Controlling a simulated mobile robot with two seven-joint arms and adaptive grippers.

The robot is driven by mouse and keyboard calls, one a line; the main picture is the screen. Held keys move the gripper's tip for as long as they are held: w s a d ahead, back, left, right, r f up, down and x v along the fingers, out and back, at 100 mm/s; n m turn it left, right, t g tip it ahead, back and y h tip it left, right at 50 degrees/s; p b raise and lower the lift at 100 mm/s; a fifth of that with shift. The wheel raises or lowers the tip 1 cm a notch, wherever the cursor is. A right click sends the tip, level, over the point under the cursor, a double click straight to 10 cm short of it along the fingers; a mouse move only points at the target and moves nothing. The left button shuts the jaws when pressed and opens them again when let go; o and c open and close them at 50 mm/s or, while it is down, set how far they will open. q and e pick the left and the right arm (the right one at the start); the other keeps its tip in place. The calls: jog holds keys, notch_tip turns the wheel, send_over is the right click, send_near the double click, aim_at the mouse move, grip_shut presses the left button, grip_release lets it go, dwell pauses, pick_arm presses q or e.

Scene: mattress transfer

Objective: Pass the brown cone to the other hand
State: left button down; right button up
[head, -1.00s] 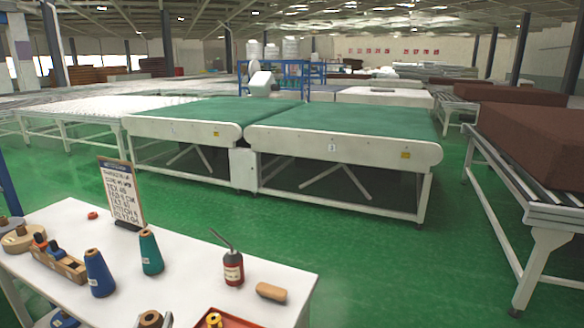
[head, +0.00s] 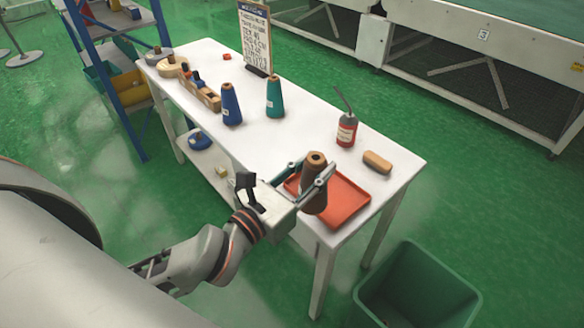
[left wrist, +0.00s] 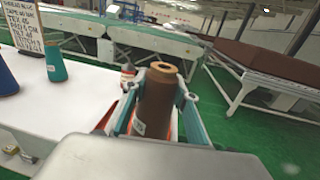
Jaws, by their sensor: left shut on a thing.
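The brown cone (head: 314,188) is a tapered thread cone with a tan top, upright between the fingers of my left gripper (head: 308,180). The left gripper is shut on it, with one finger on each side. The cone is over the red tray at the near right of the white table. I cannot tell whether its base touches the tray. In the left wrist view the cone (left wrist: 157,98) stands upright between the fingers, with a white label low on its side. My right gripper is not in either view.
The red tray (head: 344,212) lies on the white table (head: 300,125). A blue cone (head: 231,105), a teal cone (head: 275,97), a red oil can (head: 346,132) and a tan block (head: 377,162) stand nearby. A sign (head: 255,40) is at the back. A green bin (head: 415,290) is on the floor.

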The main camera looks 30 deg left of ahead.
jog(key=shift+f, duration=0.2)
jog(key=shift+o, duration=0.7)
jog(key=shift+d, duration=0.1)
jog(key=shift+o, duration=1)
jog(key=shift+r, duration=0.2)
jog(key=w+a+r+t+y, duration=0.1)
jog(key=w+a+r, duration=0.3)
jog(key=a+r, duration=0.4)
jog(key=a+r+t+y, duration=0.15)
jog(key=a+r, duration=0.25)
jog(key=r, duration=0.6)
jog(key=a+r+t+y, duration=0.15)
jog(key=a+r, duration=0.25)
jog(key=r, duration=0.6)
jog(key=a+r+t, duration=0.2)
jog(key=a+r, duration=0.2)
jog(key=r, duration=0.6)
pick_arm(q)
jog(key=d+r+m+g+h, duration=0.1)
jog(key=d+r+m+h, duration=0.1)
jog(key=d, duration=0.4)
jog(key=w+d+r+m+g+h, duration=0.1)
jog(key=d+r+m+g+h, duration=0.1)
jog(key=d+r+h, duration=0.2)
jog(key=shift+w+d+r+m+h, duration=0.3)
jog(key=shift+d+r+h, duration=0.1)
jog(key=shift+d, duration=0.8)
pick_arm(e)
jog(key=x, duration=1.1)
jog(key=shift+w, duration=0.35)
